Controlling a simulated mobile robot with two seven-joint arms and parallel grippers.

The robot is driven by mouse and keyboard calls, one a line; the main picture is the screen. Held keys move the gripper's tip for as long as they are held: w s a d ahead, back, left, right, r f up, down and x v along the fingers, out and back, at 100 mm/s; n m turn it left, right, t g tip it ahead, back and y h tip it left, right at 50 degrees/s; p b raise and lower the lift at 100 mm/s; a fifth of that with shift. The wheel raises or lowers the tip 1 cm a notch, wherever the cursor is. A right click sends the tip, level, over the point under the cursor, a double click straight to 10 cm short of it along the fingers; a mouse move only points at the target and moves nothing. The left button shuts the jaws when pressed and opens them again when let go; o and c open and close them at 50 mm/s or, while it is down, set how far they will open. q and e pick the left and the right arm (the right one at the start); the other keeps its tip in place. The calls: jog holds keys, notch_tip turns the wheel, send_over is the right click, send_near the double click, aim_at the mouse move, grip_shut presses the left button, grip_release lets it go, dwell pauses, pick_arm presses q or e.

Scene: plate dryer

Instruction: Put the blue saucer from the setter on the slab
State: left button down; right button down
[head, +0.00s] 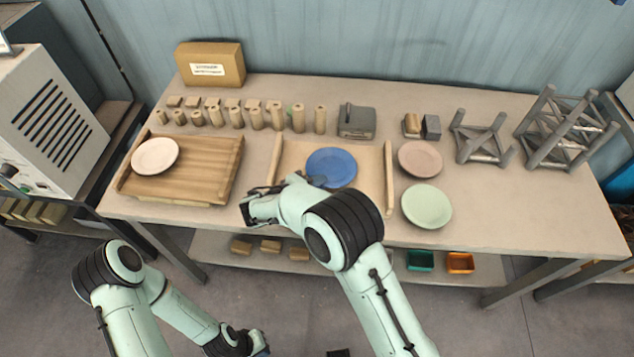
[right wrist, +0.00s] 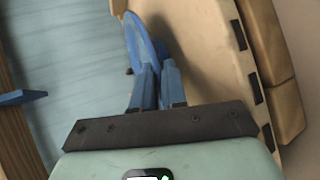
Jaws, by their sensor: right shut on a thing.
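The blue saucer (head: 331,167) is over the pale board with two side rails (head: 290,158), at the middle of the table in the head view. My right gripper (head: 308,182) is at its near left edge, partly hidden by my own arm. In the right wrist view, the gripper's blue fingers (right wrist: 158,85) are shut on the saucer (right wrist: 138,38), which shows nearly edge-on. I cannot tell whether the saucer touches the board. A ribbed wooden board (head: 205,175) lies to the left with a white saucer (head: 155,156) on it. My left gripper (head: 260,342) is low, off the table; its jaw opening is unclear.
A pink saucer (head: 420,158) and a green saucer (head: 427,206) lie right of the pale board. Several wooden cylinders (head: 255,115) and a grey block (head: 357,121) stand behind. Grey frames (head: 483,138) stand at the right. A narrow bare strip separates the two boards.

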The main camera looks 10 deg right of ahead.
jog(key=shift+f, duration=0.1)
jog(key=c, duration=1.4)
grip_release()
pick_arm(q)
jog(key=shift+s+f, duration=0.1)
